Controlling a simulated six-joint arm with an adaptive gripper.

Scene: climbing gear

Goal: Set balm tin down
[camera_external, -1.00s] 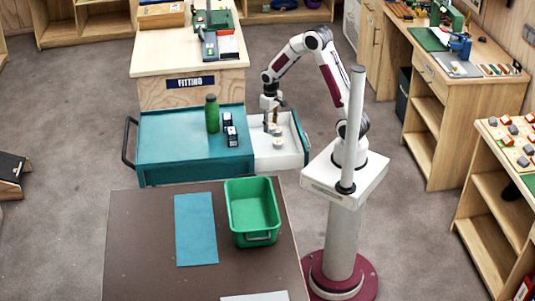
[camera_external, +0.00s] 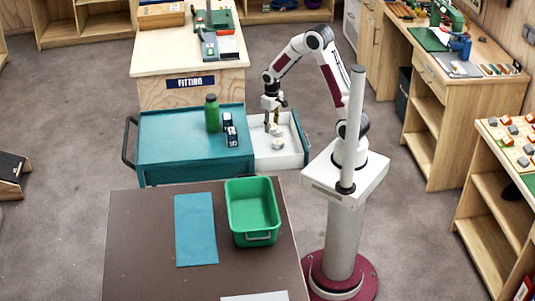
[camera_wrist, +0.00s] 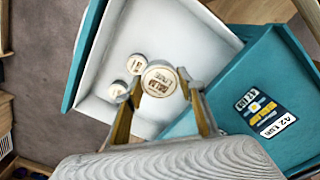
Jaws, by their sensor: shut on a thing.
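The balm tin (camera_wrist: 159,80) is a round, pale tin with brown lettering on its lid, seen from above in the wrist view. My gripper (camera_wrist: 160,84) is shut on it, one fingertip at each side. The tin is over the white inside of the open drawer (camera_wrist: 185,35). I cannot tell whether its underside touches the drawer floor. In the outside view my gripper (camera_external: 272,121) points down over the drawer (camera_external: 290,158); the tins there are small and partly hidden by the fingers.
Two smaller pale tins, one (camera_wrist: 137,64) and another (camera_wrist: 118,91), sit close beside the held tin. The drawer walls stand around them. On the teal cabinet (camera_external: 175,145) are a green bottle (camera_external: 212,114) and dark printed packs (camera_external: 231,135). A green bin (camera_external: 252,210) stands on the brown table.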

